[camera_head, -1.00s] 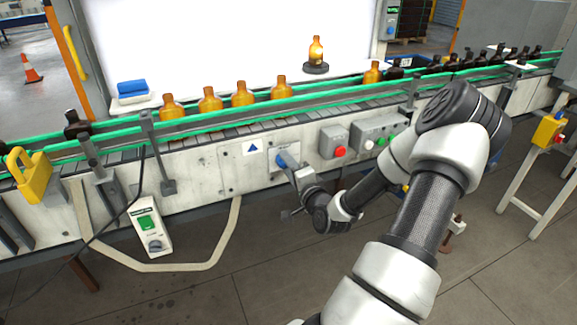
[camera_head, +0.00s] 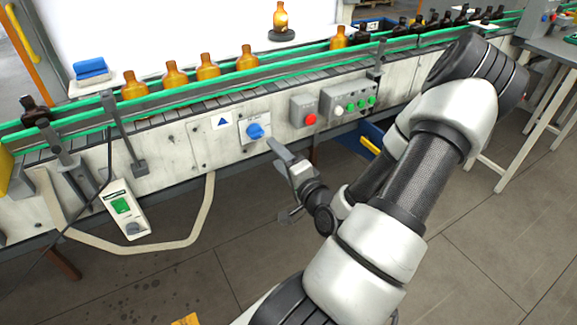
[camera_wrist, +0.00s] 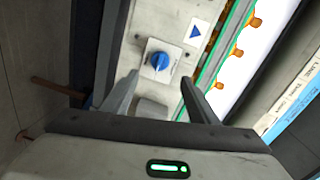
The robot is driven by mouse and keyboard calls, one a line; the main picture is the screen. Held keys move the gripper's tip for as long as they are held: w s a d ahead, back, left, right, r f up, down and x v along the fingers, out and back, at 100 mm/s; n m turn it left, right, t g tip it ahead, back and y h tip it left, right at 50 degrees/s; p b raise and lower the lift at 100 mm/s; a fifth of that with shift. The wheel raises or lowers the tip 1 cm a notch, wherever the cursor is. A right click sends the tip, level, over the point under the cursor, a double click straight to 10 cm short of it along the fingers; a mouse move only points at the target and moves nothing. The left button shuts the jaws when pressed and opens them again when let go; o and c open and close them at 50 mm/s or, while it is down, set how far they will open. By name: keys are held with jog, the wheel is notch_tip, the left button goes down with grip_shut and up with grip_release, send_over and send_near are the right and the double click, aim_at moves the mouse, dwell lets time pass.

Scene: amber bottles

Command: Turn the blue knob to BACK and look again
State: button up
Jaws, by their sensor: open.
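The blue knob (camera_head: 255,131) sits on a pale square plate on the conveyor's front panel, right of a blue triangle sign. It also shows in the wrist view (camera_wrist: 159,61), ahead of the fingertips and between their lines. The lettering on its plate is too small to read, so I cannot tell its setting. My gripper (camera_head: 278,180) is open and empty, lower right of the knob in the head view, with a gap to it. In the wrist view my gripper (camera_wrist: 158,84) has its two fingers spread wide. The knob is not hidden.
Amber bottles (camera_head: 207,67) stand on the green-railed conveyor (camera_head: 180,97) above the panel. One bottle (camera_head: 281,17) stands on a dark round stand before the bright panel. A red button box (camera_head: 304,106) and a several-button box (camera_head: 349,97) are right of the knob. Floor below is open.

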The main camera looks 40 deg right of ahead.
jog(key=p+v, duration=0.2)
jog(key=v, duration=0.3)
jog(key=shift+s+a, duration=0.15)
jog(key=shift+s, duration=0.15)
